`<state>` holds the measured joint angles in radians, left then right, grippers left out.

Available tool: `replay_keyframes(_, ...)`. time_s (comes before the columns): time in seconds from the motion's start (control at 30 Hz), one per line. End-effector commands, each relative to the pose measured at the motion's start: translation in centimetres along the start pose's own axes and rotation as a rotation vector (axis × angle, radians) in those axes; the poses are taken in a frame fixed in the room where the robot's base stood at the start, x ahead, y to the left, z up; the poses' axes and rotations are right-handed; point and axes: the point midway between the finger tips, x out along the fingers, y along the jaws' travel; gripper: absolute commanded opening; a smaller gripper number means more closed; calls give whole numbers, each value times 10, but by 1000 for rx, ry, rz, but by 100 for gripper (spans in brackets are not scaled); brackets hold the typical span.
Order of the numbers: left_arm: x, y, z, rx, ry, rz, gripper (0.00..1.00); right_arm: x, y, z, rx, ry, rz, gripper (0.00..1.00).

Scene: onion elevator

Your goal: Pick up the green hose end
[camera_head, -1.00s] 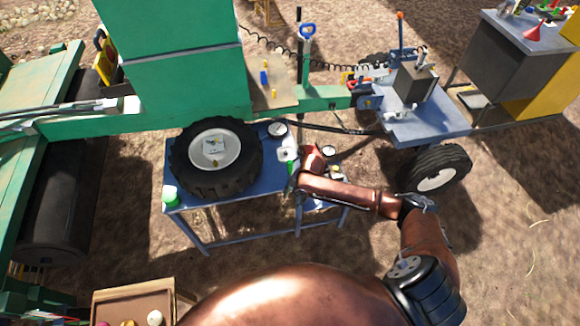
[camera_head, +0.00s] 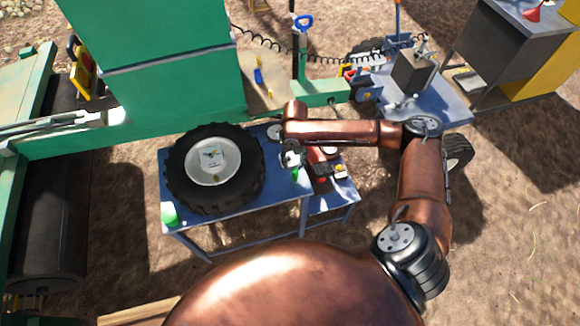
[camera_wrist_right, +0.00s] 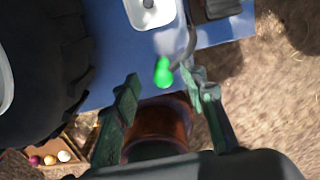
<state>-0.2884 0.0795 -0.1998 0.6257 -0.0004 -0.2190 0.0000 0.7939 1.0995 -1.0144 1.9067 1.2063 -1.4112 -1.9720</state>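The green hose end (camera_head: 295,174) shows on the blue table (camera_head: 225,206), to the right of the big tyre (camera_head: 180,183). My right gripper (camera_wrist_right: 161,76) is open, with one finger on each side of the hose end in that picture. I cannot tell the height between them. In the head view the right gripper (camera_head: 291,158) is small and partly hidden under my forearm. My left gripper is not in view.
A white tray (camera_wrist_right: 150,10) lies close beyond the hose end. A red object (camera_head: 320,166) sits to its right. A green-and-white container (camera_head: 169,213) stands at the table's front left corner. The green machine (camera_head: 150,80) rises behind.

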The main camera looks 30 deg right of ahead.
Motion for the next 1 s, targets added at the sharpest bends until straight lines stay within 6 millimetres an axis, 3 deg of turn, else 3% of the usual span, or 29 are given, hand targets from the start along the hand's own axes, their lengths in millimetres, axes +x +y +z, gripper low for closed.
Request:
replay_keyframes(0.4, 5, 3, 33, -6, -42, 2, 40, 37, -4, -8, 2, 4, -2, 39)
replay_keyframes(0.7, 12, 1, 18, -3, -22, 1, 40, 76, -2, -15, 0, 4, -3, 39)
replay_keyframes(0.93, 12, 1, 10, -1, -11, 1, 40, 77, -2, -14, -2, 2, -3, 39)
replay_keyframes(1.0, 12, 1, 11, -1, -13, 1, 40, 77, -2, -14, -2, 2, -3, 34)
